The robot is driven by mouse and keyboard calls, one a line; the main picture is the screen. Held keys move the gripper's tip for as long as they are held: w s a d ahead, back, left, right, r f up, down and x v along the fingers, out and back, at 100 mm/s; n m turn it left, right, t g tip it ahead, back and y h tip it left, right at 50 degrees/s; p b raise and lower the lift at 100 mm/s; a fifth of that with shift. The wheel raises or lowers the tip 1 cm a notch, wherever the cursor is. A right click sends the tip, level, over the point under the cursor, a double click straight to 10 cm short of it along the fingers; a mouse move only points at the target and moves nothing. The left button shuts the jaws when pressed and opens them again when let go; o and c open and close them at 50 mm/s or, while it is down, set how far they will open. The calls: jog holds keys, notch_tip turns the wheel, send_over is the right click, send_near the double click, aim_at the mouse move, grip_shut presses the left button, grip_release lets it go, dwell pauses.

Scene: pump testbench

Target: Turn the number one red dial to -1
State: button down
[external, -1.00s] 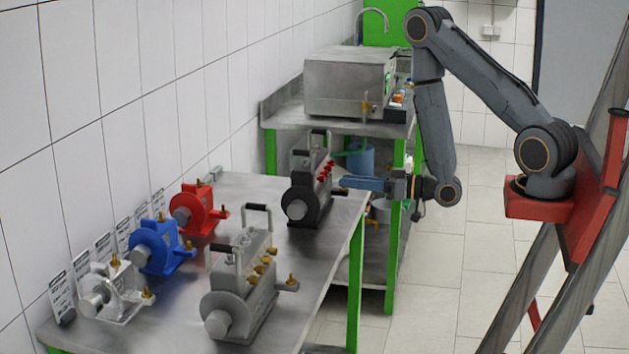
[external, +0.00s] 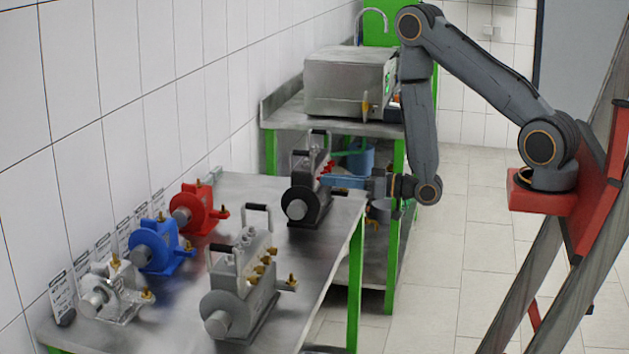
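The dark pump (external: 308,200) with red dials stands at the far right of the near steel table. Its red dials (external: 326,168) sit on its upper right side, partly hidden by my gripper; I cannot read their numbers or settings. My gripper (external: 325,181), with blue-grey fingers, points left, level with the dials. Its tips are at or very close to the dials. From this side view I cannot tell whether the fingers are open or shut, or whether they touch a dial.
A grey pump (external: 243,290) with brass dials stands at the table's front. Red (external: 193,210), blue (external: 155,247) and silver (external: 112,287) pumps line the wall side. A second steel table behind holds a metal box (external: 347,82). The floor to the right is clear.

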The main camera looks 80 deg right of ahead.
jog(key=shift+n, duration=0.3)
jog(key=shift+n+b, duration=2.35)
jog(key=shift+n, duration=1.65)
jog(key=c, duration=2)
grip_release()
jog(key=shift+s, duration=0.1)
